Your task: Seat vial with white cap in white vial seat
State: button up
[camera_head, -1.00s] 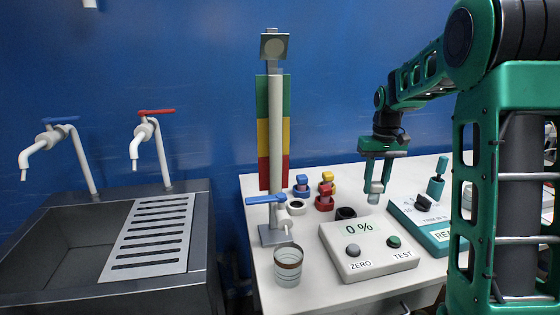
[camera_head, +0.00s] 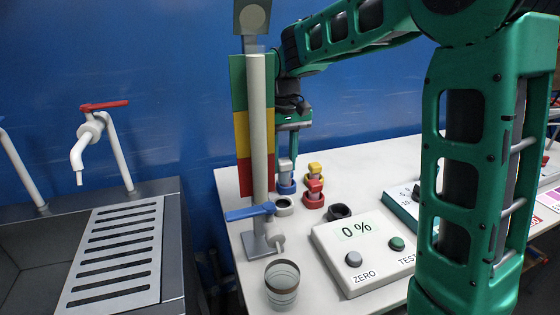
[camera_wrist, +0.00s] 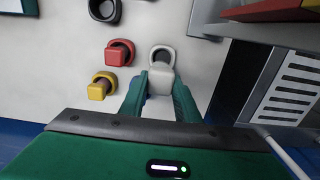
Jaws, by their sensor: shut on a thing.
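The vial with the white cap (camera_head: 286,166) is held in my gripper (camera_head: 288,150), upright as far as I can see. In the wrist view its pale cap (camera_wrist: 160,82) sits between the two green fingers (camera_wrist: 161,95). The white vial seat (camera_head: 284,207) is a pale ring on the table, with its dark opening showing in the head view. In the wrist view the white seat (camera_wrist: 162,48) shows just beyond the cap, partly covered by it. In the head view the vial appears above and behind the seat, apart from it, overlapping the blue seat.
The blue seat (camera_head: 286,188) is close behind the white one. Red (camera_head: 313,187) and yellow (camera_head: 315,169) capped vials stand to the right, with an empty black seat (camera_head: 339,211). A meter (camera_head: 362,250) reads 0 %. The post (camera_head: 257,150), blue-handled tap (camera_head: 249,212) and glass beaker (camera_head: 282,284) are left and front.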

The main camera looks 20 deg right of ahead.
jog(key=shift+a, duration=0.2)
jog(key=shift+s+f, duration=0.15)
jog(key=shift+f, duration=2.7)
jog(key=shift+s+f, duration=0.1)
jog(key=shift+f, duration=1.7)
dwell(1.6)
jog(key=o, duration=1.1)
